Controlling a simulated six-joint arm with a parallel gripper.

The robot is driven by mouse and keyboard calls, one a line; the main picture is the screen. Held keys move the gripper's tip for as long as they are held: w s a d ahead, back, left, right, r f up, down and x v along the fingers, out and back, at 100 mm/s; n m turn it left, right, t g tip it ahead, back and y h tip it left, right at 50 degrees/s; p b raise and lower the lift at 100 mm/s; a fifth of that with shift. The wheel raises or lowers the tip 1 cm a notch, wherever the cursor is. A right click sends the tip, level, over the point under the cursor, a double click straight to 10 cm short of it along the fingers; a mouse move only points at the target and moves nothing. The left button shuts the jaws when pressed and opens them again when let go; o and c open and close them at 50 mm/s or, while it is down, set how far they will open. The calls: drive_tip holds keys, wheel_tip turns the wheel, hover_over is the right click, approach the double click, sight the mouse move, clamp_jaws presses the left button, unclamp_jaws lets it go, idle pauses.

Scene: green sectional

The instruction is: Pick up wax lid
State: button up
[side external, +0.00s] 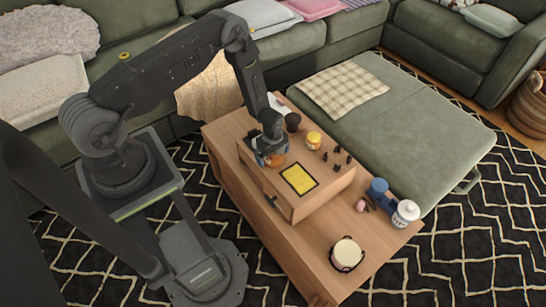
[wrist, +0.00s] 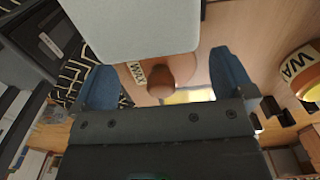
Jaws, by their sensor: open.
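A brown knob-topped piece with a WAX label, which I take to be the wax lid (wrist: 160,82), lies between my fingers in the wrist view. In the side view its orange-brown edge (side external: 276,161) shows under my gripper (side external: 268,158), on top of the wooden box (side external: 315,203). My gripper (wrist: 165,85) has its two blue fingers apart, one on each side of the knob, with gaps visible. A pale block at the top of the wrist view hides part of the lid.
A yellow wax jar (side external: 314,140) stands just right of my gripper; it also shows in the wrist view (wrist: 292,68). A dark cup (side external: 292,122), small black pieces (side external: 338,155) and a yellow panel (side external: 299,179) are close by. A drum-like item (side external: 346,253) stands at the table's front.

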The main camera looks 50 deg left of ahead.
drive_tip(key=c, duration=0.9)
wheel_tip(320, 180, up, 9)
drive_tip(key=shift+f, duration=0.1)
drive_tip(key=shift+w+r, duration=0.15)
drive_tip(key=shift+r, duration=0.2)
drive_tip(key=w, duration=0.5)
drive_tip(key=w+d+r, duration=0.1)
drive_tip(key=w, duration=0.4)
drive_tip(key=w+d, duration=0.1)
drive_tip(key=w, duration=0.4)
drive_tip(key=shift+w+d+r, duration=0.15)
drive_tip(key=shift+r, duration=0.1)
drive_tip(key=shift+w+d+f, duration=0.1)
drive_tip(key=shift+w+f, duration=0.05)
drive_tip(key=shift+f, duration=0.85)
drive_tip(key=shift+w+d+f, duration=0.1)
drive_tip(key=shift+w+f, duration=0.05)
drive_tip(key=shift+f, duration=0.85)
drive_tip(key=shift+w+f, duration=0.15)
drive_tip(key=shift+f, duration=0.85)
